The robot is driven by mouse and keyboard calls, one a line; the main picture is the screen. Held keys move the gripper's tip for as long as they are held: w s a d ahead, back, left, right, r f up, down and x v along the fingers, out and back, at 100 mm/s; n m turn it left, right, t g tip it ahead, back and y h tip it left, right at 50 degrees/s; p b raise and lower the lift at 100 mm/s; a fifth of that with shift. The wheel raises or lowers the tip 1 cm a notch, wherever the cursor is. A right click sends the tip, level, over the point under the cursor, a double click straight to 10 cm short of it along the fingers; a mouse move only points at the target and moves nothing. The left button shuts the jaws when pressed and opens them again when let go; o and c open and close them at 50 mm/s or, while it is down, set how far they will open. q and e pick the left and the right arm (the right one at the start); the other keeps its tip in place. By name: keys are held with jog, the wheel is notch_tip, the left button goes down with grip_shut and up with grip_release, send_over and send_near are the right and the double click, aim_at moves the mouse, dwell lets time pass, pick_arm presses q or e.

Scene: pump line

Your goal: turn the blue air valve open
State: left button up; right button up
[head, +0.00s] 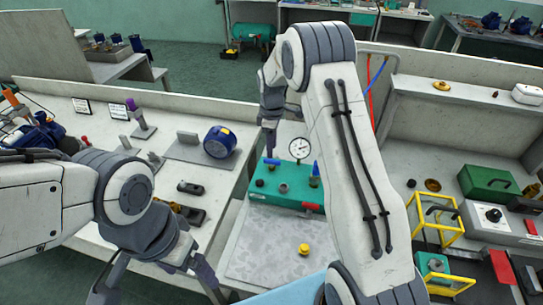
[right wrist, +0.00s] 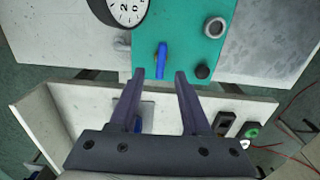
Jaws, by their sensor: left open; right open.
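The blue air valve (head: 271,161) has a small blue handle at the back left of the green pump panel (head: 258,196), left of the round white gauge (head: 299,148). In the right wrist view the valve handle (right wrist: 162,60) points up and down the picture, just past the fingertips. My right gripper (right wrist: 160,74) is open, with its tips on either side of the handle's line; I see no contact. In the head view my right gripper (head: 270,142) hangs just above the valve. My left gripper (head: 158,290) is open and empty at the lower left, away from the panel.
A black knob (right wrist: 203,72) and a grey ring fitting (right wrist: 215,27) sit beside the valve. A yellow knob (head: 304,249) is in front of the panel. A blue round motor (head: 220,142) stands on the left bench. A yellow frame (head: 436,222) and a green box (head: 488,184) are at right.

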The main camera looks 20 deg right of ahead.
aim_at(272, 160)
notch_tip(272, 160, up, 6)
jog(key=shift+f+b, duration=0.1)
jog(key=shift+b, duration=0.2)
jog(key=s+a+r+m, duration=0.1)
jog(key=s+a+r, duration=0.3)
jog(key=s+a, duration=0.4)
jog(key=s+a+r+m, duration=0.1)
jog(key=s+a+r, duration=0.2)
jog(key=s+a, duration=0.6)
jog(key=s+a+f+m+y, duration=0.1)
jog(key=s+m, duration=0.1)
jog(key=s, duration=1.7)
jog(key=shift+s, duration=0.3)
